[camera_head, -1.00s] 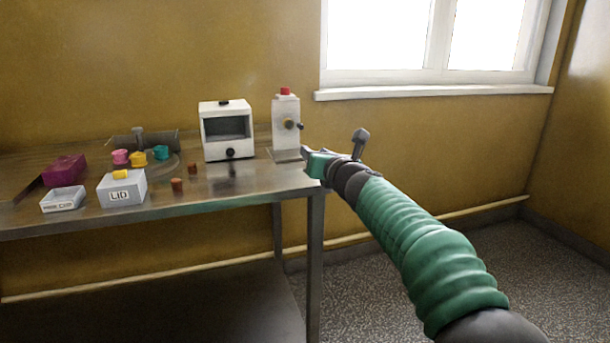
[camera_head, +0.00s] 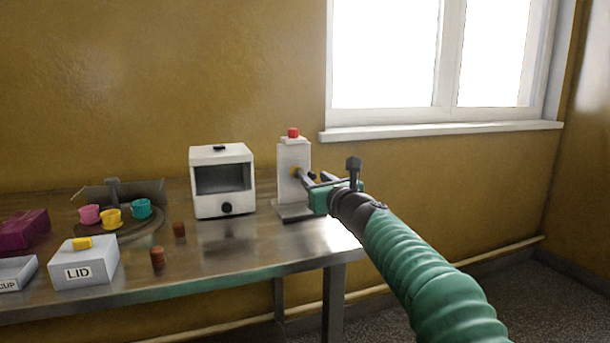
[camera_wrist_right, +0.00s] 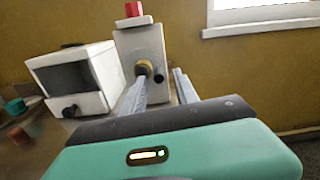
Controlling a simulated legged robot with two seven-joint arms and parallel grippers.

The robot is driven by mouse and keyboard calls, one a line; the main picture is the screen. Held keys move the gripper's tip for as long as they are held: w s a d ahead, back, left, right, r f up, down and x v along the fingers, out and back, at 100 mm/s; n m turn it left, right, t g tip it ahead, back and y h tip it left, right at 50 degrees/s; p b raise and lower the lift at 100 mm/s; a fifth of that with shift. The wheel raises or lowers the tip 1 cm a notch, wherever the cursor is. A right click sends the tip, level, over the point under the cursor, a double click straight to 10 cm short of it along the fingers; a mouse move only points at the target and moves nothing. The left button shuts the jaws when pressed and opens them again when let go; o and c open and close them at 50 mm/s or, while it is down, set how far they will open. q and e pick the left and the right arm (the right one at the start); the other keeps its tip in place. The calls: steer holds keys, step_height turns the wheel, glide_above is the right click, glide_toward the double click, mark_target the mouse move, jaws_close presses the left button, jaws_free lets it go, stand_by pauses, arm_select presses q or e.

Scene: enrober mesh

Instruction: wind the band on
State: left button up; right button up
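A white upright unit (camera_head: 292,158) with a red button (camera_head: 293,132) on top stands near the table's right end. A brass hub and a dark crank knob show on its front. In the right wrist view I see the unit (camera_wrist_right: 139,43), its brass hub (camera_wrist_right: 144,67) and the dark knob (camera_wrist_right: 160,75). My right gripper (camera_head: 306,180) reaches in from the right, close to the hub and knob. In the right wrist view the right gripper's (camera_wrist_right: 160,80) two fingers are apart, with the knob seen between their tips. I cannot tell whether they touch. My left gripper is out of view. No band can be made out.
A white windowed box (camera_head: 223,182) stands left of the unit. Further left are a LID box (camera_head: 84,274), a tray marked CUP (camera_head: 15,288), a magenta box (camera_head: 22,232), coloured cups on a round plate and two brown pieces (camera_head: 157,257). The table's (camera_head: 250,250) front right is clear.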

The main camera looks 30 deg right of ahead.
steer(key=shift+w+r, duration=0.15)
steer(key=shift+r, duration=0.05)
steer(key=shift+a, duration=0.1)
steer(key=shift+c, duration=0.3)
jaws_close()
steer(key=shift+f+m, duration=0.15)
steer(key=shift+m, duration=0.15)
